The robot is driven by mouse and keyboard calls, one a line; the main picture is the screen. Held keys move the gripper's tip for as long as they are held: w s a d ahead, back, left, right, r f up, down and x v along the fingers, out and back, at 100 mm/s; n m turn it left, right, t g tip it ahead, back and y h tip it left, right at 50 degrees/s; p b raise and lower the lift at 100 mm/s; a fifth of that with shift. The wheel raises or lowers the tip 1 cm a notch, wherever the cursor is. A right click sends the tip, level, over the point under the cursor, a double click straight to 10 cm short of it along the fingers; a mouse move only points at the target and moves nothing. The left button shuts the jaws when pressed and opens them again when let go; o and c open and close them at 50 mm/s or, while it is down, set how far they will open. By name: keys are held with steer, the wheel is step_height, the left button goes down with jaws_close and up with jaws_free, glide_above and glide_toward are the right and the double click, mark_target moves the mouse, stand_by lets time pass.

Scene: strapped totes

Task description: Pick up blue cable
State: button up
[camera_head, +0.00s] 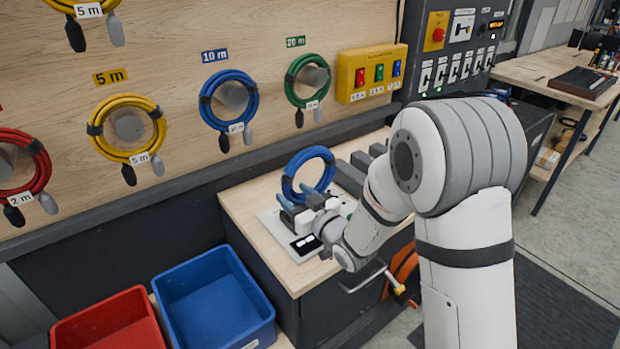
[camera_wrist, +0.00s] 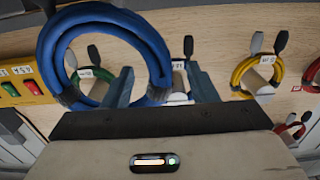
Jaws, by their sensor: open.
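A coiled blue cable (camera_head: 289,183) stands upright over the workbench at my gripper (camera_head: 299,203). In the wrist view, this blue cable (camera_wrist: 158,48) is large and close, and its lower part runs between my two spread fingers (camera_wrist: 160,78). My gripper is open, with a finger on each side of the coil; whether either finger touches it I cannot tell. A second blue cable (camera_head: 253,100) hangs on the wooden wall panel under the 10 m sign (camera_head: 215,56). In the wrist view it is mostly hidden behind the near coil and the fingers.
Yellow (camera_head: 100,115), green (camera_head: 292,82) and red (camera_head: 43,165) cables hang on the panel. A yellow switch box (camera_head: 347,78) is right of them. A blue tote (camera_head: 190,270) and a red tote (camera_head: 75,325) stand lower left. A pale plate (camera_head: 275,222) lies on the bench (camera_head: 240,205).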

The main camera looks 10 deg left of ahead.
mark_target(292, 190)
steer(key=shift+p+x, duration=0.5)
steer(key=shift+x, duration=1.35)
steer(key=shift+w+d, duration=0.1)
steer(key=shift+w, duration=0.05)
steer(key=shift+c, duration=0.5)
jaws_close()
steer(key=shift+r, duration=0.15)
